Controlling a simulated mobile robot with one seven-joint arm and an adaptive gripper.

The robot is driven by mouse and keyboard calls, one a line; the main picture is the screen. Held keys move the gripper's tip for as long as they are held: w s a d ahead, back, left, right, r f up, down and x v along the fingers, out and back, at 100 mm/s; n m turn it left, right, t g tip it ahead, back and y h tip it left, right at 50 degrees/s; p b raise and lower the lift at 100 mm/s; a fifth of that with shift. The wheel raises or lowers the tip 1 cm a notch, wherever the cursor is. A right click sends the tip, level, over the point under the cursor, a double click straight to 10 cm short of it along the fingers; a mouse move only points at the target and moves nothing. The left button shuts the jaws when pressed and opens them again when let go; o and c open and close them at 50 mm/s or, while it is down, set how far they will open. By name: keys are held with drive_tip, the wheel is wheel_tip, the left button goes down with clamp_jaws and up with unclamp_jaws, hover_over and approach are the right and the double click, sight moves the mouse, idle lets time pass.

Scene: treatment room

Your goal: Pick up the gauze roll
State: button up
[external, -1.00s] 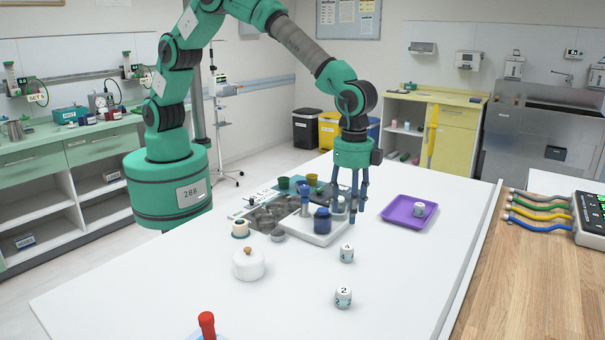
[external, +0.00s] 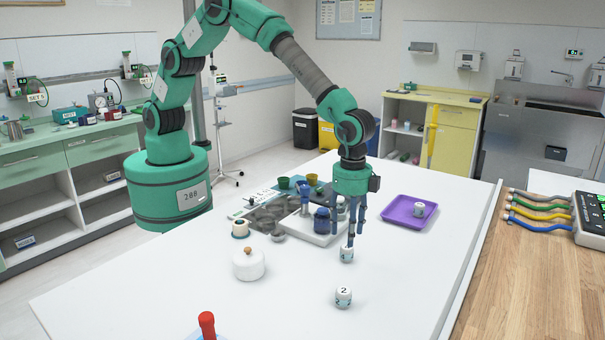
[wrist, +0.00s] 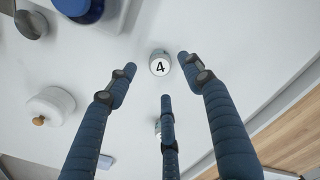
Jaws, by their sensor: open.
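Small white cylinders with printed sides stand on the white table; the frames do not settle which thing is the gauze roll. One marked 4 (external: 347,256) stands right below my gripper (external: 350,238), its top partly hidden by the fingers. In the wrist view this cylinder (wrist: 160,66) appears just ahead of the fingertips, between the left and right ones. My gripper (wrist: 158,80) is open and empty, its three blue fingers spread and pointing down. Another cylinder, marked 2 (external: 343,298), stands nearer the front; a third (external: 420,210) sits on the purple tray (external: 395,212).
A white lidded pot (external: 249,266) stands left of the cylinders. A pale stand with blue jars (external: 321,222) is behind my fingers, beside metal bowls. A red-handled item (external: 207,325) is at the front. The table right of the cylinders is clear.

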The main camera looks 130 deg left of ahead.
sight(347, 250)
drive_tip(key=shift+f, duration=0.9)
drive_tip(key=shift+f+b, duration=0.8)
drive_tip(key=shift+f, duration=1.8)
drive_tip(key=shift+c, duration=0.2)
drive_tip(key=c, duration=0.9)
